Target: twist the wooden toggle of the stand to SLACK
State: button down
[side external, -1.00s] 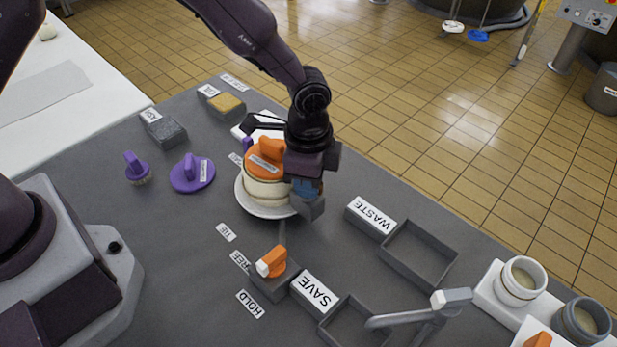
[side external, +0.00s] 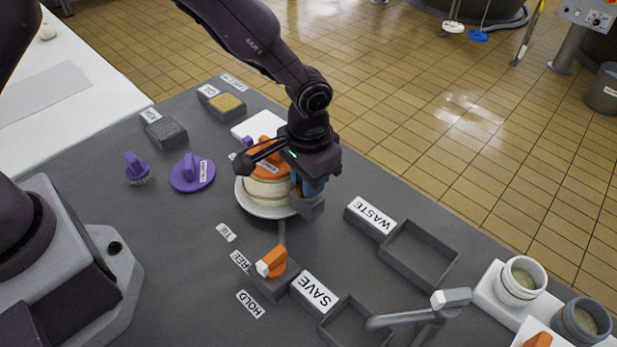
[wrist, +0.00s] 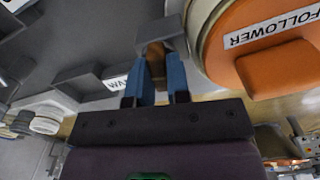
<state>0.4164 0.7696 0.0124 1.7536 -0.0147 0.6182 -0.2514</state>
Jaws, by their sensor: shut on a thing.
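My gripper (wrist: 155,85) points down with its blue fingers shut on the brown wooden toggle (wrist: 156,58) in the wrist view. The toggle sits at a grey block of the stand (wrist: 162,33), beside the round mould. In the side view, my gripper (side external: 311,188) is just right of the mould, over the grey block (side external: 309,208). The fingers and wrist hide the toggle there. The mould is cream with an orange lid (wrist: 270,45) labelled FOLLOWER, and it stands on a white round plate (side external: 262,211). I see no readable SLACK mark.
A WASTE block (side external: 370,218) and an open grey tray (side external: 418,255) lie to the right. An orange-handled switch (side external: 272,262) and a SAVE block (side external: 315,292) are in front. Purple tools (side external: 192,172) lie left. A grey lever (side external: 420,315) stands at front right.

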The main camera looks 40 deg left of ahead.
jog(key=shift+n, duration=0.7)
jog(key=c, duration=1.1)
grip_release()
jog(key=shift+r, duration=4.05)
